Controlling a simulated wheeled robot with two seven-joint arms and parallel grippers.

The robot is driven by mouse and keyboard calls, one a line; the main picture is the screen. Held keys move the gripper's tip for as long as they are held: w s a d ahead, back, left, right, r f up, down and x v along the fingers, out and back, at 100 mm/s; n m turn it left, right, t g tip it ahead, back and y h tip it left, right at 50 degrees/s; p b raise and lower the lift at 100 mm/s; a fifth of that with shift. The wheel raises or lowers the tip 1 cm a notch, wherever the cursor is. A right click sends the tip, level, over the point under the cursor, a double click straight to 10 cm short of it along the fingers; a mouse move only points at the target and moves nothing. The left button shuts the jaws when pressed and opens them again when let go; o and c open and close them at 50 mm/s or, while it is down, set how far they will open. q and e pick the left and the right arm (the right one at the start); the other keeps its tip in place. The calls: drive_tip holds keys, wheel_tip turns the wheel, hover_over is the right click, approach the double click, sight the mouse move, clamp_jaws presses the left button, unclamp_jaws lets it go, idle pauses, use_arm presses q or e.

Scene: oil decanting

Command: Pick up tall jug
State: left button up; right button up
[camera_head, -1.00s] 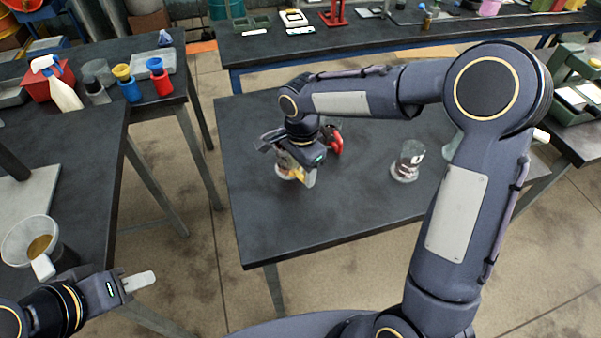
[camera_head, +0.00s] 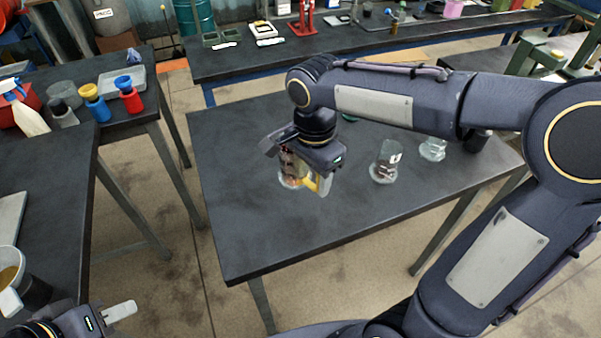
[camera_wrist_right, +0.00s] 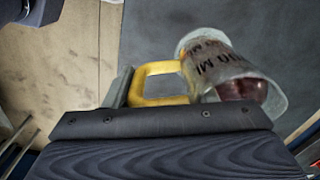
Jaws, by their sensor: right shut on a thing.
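My right gripper (camera_head: 312,172) is over the middle table and shut on the yellow handle of a clear jug (camera_head: 292,178). In the right wrist view the jug (camera_wrist_right: 232,78) lies slanted in the picture, with dark printed marks and dark reddish contents. Its yellow handle (camera_wrist_right: 158,68) is beside a grey finger. I cannot tell whether its base touches the table. My left gripper (camera_head: 115,314) is at the lower left, with one pale finger showing; its opening cannot be judged. A clear vessel with brown contents (camera_head: 12,280) is at the left edge, near the left gripper.
On the middle table (camera_head: 240,220), two clear vessels stand to the right of the jug: one nearer (camera_head: 386,160) and one farther (camera_head: 432,149). The table's front left is bare. The left table holds a spray bottle (camera_head: 28,115) and red and blue containers.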

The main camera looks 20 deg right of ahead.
drive_tip(key=shift+s+d+r+b, duration=0.1)
drive_tip(key=shift+s+d+r, duration=0.3)
drive_tip(key=shift+s, duration=0.25)
drive_tip(key=shift+s+d+r+b, duration=0.1)
drive_tip(key=shift+s+d+r, duration=0.25)
drive_tip(key=shift+s, duration=0.3)
drive_tip(key=shift+s+d+r+b, duration=0.1)
drive_tip(key=shift+s+d+r, duration=0.2)
drive_tip(key=shift+s+d, duration=0.25)
drive_tip(key=shift+s+a, duration=0.1)
drive_tip(key=shift+s, duration=0.05)
idle(1.2)
drive_tip(key=shift+s, duration=0.1)
idle(0.6)
